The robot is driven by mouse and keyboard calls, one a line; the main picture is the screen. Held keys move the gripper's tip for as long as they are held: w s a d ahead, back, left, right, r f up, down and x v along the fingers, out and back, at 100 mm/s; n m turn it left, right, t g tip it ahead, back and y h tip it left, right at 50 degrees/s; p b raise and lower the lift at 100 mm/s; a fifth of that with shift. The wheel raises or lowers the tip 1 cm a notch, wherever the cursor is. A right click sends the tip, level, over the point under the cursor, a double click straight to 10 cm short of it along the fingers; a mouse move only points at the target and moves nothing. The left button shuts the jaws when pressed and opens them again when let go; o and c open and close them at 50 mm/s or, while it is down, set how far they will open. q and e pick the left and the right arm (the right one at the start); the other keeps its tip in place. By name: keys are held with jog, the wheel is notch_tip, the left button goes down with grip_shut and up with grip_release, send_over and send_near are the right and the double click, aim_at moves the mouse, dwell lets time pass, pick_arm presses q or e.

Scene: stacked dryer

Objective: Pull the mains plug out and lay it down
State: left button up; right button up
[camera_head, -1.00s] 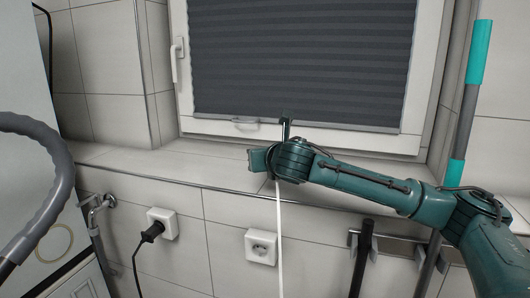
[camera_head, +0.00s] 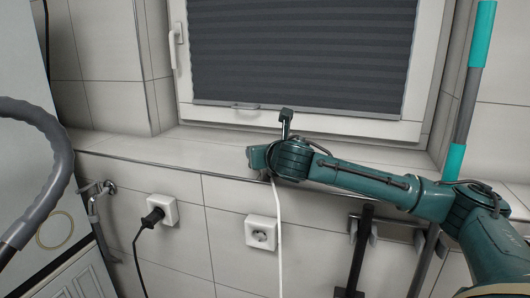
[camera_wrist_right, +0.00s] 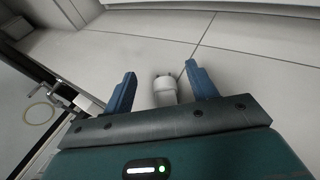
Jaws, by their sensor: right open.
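A white plug (camera_wrist_right: 165,88) shows between the fingers of my right gripper (camera_wrist_right: 158,88) in the wrist view, its pins pointing away from me. It appears to lie on the pale windowsill (camera_head: 180,150), with clear gaps to the fingers. My right gripper is open and also shows over the sill in the head view (camera_head: 257,158), where it hides the plug. A white cord (camera_head: 279,240) hangs from there down past the sill edge. The right wall socket (camera_head: 261,232) is empty. My left gripper is out of view.
A black plug (camera_head: 153,216) with a black cord sits in the left socket. A tap (camera_head: 95,196) and a grey hose (camera_head: 55,150) are at the left. A black handle (camera_head: 361,245) and a grey-and-teal pole (camera_head: 467,100) stand at the right. The window is behind the sill.

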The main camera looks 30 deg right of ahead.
jog(key=b+v, duration=0.1)
jog(key=v, duration=1.2)
jog(key=shift+r, duration=0.1)
jog(key=a+f+m+g+y, duration=0.1)
jog(key=a+f+m+y, duration=0.4)
jog(key=a+f, duration=0.55)
jog(key=a+f+m+g+y, duration=0.2)
jog(key=a+f+m+y, duration=0.35)
jog(key=f, duration=0.85)
jog(key=s+a+f+m+g+h, duration=0.1)
jog(key=s+f+m+h, duration=0.2)
jog(key=s+f+m, duration=1.5)
notch_tip(320, 180, down, 3)
jog(key=shift+s+m+h, duration=0.3)
jog(key=shift+m+h, duration=0.05)
jog(key=shift+m, duration=0.5)
